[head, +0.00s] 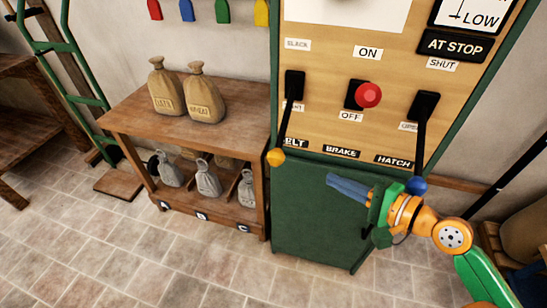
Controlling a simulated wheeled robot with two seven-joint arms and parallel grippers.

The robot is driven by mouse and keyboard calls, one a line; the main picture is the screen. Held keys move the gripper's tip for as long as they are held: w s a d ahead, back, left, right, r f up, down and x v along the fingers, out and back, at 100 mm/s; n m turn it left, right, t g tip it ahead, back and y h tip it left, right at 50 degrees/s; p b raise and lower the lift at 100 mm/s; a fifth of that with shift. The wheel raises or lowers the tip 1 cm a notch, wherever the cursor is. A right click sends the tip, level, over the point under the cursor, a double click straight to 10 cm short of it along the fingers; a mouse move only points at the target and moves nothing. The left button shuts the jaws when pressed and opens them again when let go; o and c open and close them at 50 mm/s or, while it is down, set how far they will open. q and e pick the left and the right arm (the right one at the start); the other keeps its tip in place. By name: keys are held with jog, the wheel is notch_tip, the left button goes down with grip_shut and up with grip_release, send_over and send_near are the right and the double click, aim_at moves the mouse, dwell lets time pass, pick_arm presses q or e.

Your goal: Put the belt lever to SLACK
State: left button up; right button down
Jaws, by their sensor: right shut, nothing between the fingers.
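The belt lever (288,119) is on the left of the control panel and has an orange-yellow knob (275,156). It hangs down from its black slot, with the knob below the TIGHT label (293,106). The SLACK label (297,44) is above the slot. My right gripper (333,180) comes in from the lower right, in front of the green lower cabinet. Its blue-grey fingers are shut and empty, pointing left toward the orange-yellow knob, with a clear gap to it in the picture. My left gripper is not in view.
The brake lever with a red knob (368,95) stands between ON and OFF. The hatch lever with a blue knob (418,184) hangs down just above my right gripper. A wooden bench (128,112) with sacks and weights stands left of the panel. The tiled floor (120,265) in front is clear.

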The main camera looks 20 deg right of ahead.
aim_at(285, 122)
jog(key=a+r, duration=0.1)
jog(key=a+r+y, duration=0.1)
jog(key=r+y, duration=0.1)
jog(key=r, duration=0.1)
jog(key=shift+s+a, duration=0.2)
jog(key=shift+a, duration=0.2)
jog(key=p+x, duration=0.2)
jog(key=x, duration=0.8)
